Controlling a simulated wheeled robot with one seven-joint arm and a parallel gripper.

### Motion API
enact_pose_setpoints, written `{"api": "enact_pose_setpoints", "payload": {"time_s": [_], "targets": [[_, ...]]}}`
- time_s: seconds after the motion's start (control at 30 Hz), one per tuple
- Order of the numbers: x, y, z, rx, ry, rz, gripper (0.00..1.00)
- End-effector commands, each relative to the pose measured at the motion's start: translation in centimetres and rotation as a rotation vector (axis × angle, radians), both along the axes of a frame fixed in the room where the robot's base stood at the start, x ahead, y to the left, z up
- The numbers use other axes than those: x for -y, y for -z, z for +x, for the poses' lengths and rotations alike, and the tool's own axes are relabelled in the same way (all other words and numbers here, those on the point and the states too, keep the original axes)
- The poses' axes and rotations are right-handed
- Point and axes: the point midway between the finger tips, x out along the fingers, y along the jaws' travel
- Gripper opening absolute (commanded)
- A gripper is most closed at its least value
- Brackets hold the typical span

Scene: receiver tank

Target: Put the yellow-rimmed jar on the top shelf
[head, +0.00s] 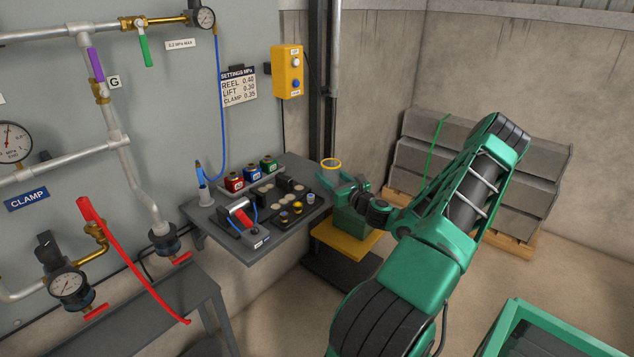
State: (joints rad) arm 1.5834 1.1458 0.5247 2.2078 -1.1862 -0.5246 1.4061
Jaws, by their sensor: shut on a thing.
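The yellow-rimmed jar shows as a yellow ring (331,163) just above the fingers of my gripper (331,179). My gripper is shut on the jar, past the right edge of the grey wall shelf (246,256). The jar's body is hard to make out and partly hidden by the fingers. The rim looks roughly level, so the jar seems upright. The wall shelf carries the tools and fittings. I cannot tell which surface is the top shelf.
A yellow platform (343,240) with a green box (350,222) stands below my gripper. Red, green and blue small containers (250,174) line the shelf's back. A yellow control box (287,72) hangs above. Grey stacked slabs (415,165) rest on a pallet at right.

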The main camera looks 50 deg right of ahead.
Motion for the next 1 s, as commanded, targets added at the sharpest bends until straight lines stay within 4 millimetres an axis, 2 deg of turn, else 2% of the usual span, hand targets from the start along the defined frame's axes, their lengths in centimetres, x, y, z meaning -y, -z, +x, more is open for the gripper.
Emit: {"api": "enact_pose_setpoints", "payload": {"time_s": [0.33, 0.37, 0.4, 0.43, 0.8, 1.0], "targets": [[-0.3, 0.3, 0.2, 0.0, -0.004, 0.002, 0.23], [-0.3, 0.3, 0.2, 0.0, -0.004, 0.001, 0.56], [-0.3, 0.2, 0.2, 0.0, -0.004, 0.001, 0.65], [-0.3, 0.2, 0.2, 0.0, -0.004, 0.001, 0.67], [-0.2, -0.1, 0.1, 0.0, -0.002, 0.0, 0.67], [-0.6, 0.1, -3.0, -0.001, 0.003, 0.005, 0.67]]}}
